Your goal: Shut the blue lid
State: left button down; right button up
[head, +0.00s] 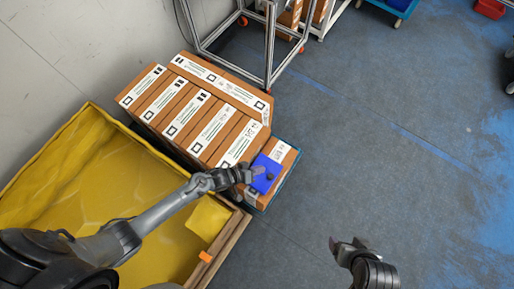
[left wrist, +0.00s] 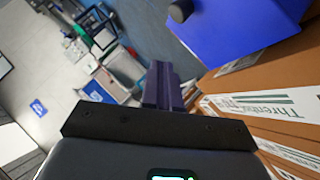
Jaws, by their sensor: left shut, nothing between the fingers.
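The blue lid (head: 265,181) is a flat blue panel with a dark round knob, at the near right end of the row of cartons. In the left wrist view the blue lid (left wrist: 245,30) fills the upper right, with its black knob (left wrist: 180,10) at its left edge. I cannot tell its exact tilt. My left gripper (head: 256,172) is at the lid's left side in the head view; contact is unclear. Its fingers (left wrist: 163,85) are shut and empty, apart from the knob in the wrist view. My right gripper (head: 347,245) hangs over bare floor, its opening unclear.
Several brown cartons (head: 200,108) with white labels stand in a row left of the lid. A yellow-lined bin (head: 90,180) with a wooden edge is beneath my left arm. A metal frame (head: 268,45) stands behind.

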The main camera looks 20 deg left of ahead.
aim_at(269, 184)
pick_arm(q)
jog(key=d+f+y, duration=0.1)
jog(key=d+f+m+y, duration=0.1)
jog(key=d, duration=0.1)
jog(key=d+f+m+y, duration=0.1)
jog(key=shift+s+d+f+y, duration=0.25)
jog(key=shift+s+f+y, duration=0.05)
jog(key=shift+s+f, duration=0.1)
jog(key=shift+d+f+b, duration=0.5)
jog(key=shift+d+f, duration=0.1)
jog(key=shift+f, duration=0.4)
jog(key=shift+s, duration=0.1)
